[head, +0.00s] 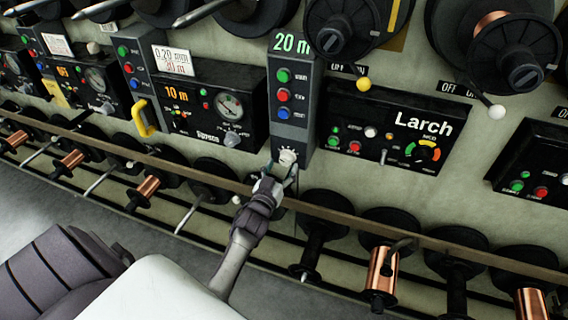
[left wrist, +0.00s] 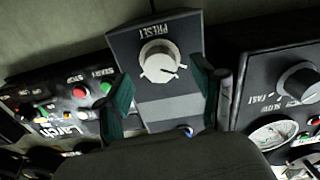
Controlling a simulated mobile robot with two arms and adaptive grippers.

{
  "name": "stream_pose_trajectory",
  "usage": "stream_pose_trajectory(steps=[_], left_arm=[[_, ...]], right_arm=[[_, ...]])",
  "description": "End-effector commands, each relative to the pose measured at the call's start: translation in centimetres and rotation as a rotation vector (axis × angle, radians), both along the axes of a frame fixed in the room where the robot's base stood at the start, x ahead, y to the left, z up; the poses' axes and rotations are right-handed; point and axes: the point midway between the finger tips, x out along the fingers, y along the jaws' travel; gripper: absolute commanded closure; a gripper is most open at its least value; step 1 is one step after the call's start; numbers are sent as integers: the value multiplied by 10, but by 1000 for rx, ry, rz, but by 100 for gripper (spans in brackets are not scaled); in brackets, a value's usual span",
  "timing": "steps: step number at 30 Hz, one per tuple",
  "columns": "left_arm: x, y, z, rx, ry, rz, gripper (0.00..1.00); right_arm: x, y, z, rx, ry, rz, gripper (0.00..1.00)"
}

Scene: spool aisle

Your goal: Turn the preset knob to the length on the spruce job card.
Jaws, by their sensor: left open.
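The preset knob (head: 288,157) is a pale round dial at the foot of a grey column with a green "20 m" display (head: 292,42). My left gripper (head: 281,171) is open at the knob. In the left wrist view the knob (left wrist: 160,62) shows upside down under the label PRESET, between the spread fingers (left wrist: 162,95); no contact is clear. A white card (head: 172,60) stands above the Spruce panel (head: 208,106); it reads "0.20 mm" and a red length that I cannot read surely. My right gripper is out of view.
The Spruce panel shows an orange "10 m". A yellow handle (head: 145,117) is at left. A long rail (head: 365,228) and spools run below the panels.

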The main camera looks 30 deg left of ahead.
Motion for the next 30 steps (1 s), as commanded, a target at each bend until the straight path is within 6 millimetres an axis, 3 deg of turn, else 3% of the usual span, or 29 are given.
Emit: stream_pose_trajectory(steps=[6,16,26,30], left_arm=[[20,5,-1,2,1,0,32],[22,5,-1,2,1,0,34],[22,5,-1,1,1,0,89],[22,5,-1,4,2,0,92]], right_arm=[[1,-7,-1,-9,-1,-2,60],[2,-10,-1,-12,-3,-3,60],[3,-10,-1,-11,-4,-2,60],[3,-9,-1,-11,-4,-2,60]])
